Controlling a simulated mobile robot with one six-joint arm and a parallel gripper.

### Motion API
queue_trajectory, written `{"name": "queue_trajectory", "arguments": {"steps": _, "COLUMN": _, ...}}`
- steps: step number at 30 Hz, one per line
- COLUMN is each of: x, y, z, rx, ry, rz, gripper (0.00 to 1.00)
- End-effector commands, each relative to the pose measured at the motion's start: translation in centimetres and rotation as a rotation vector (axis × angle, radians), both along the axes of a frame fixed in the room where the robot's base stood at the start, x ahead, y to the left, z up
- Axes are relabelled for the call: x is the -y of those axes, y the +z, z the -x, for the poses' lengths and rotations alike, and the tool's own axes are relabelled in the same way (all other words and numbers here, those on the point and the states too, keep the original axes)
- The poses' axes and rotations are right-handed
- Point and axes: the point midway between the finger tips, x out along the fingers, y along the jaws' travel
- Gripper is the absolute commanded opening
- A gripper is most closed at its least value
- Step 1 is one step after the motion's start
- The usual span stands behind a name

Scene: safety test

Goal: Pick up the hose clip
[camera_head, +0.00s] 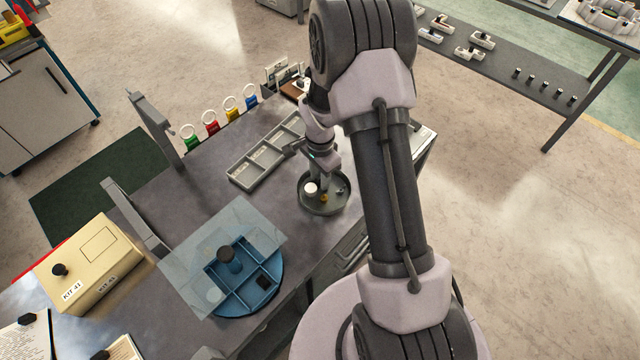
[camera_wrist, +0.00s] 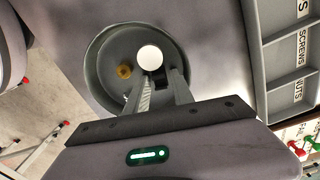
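My gripper (camera_head: 325,183) points down over a round grey tray (camera_head: 318,210) in the head view. In the wrist view its two fingers (camera_wrist: 161,80) stand apart, reaching over the same tray (camera_wrist: 102,52). A small dark piece (camera_wrist: 158,82) shows between or just beyond the fingers; it may be the hose clip, but its form is partly hidden. I cannot tell whether a finger touches it. A white round piece (camera_wrist: 149,58) lies just beyond it, and a brass-coloured piece (camera_wrist: 124,71) lies to the left. The white piece (camera_head: 310,188) and yellow piece (camera_head: 324,198) also show in the head view.
A grey sorting tray (camera_head: 240,180) with labelled compartments lies close behind the round tray. A blue divided tray (camera_head: 265,312) sits front left, partly under a clear sheet (camera_head: 185,262). A beige kit box (camera_head: 88,262) stands at the left.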

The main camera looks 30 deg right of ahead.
Motion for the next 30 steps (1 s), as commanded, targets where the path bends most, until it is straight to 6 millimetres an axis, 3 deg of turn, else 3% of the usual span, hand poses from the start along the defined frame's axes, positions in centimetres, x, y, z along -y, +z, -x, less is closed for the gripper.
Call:
{"name": "queue_trajectory", "arguments": {"steps": 3, "x": 0.0, "y": 0.2, "z": 0.0, "rx": 0.001, "ry": 0.000, "rz": 0.000, "gripper": 0.25}}
{"name": "queue_trajectory", "arguments": {"steps": 7, "x": 0.0, "y": 0.2, "z": 0.0, "rx": 0.000, "ry": 0.000, "rz": 0.000, "gripper": 0.00}}
{"name": "queue_trajectory", "arguments": {"steps": 18, "x": 0.0, "y": 0.5, "z": 0.0, "rx": 0.000, "ry": 0.000, "rz": 0.000, "gripper": 0.00}}
{"name": "queue_trajectory", "arguments": {"steps": 26, "x": 0.0, "y": 3.8, "z": 0.0, "rx": 0.001, "ry": 0.000, "rz": 0.001, "gripper": 0.00}}
{"name": "queue_trajectory", "arguments": {"steps": 30, "x": 1.0, "y": 4.3, "z": 2.1, "rx": -0.003, "ry": -0.002, "rz": 0.000, "gripper": 0.00}}
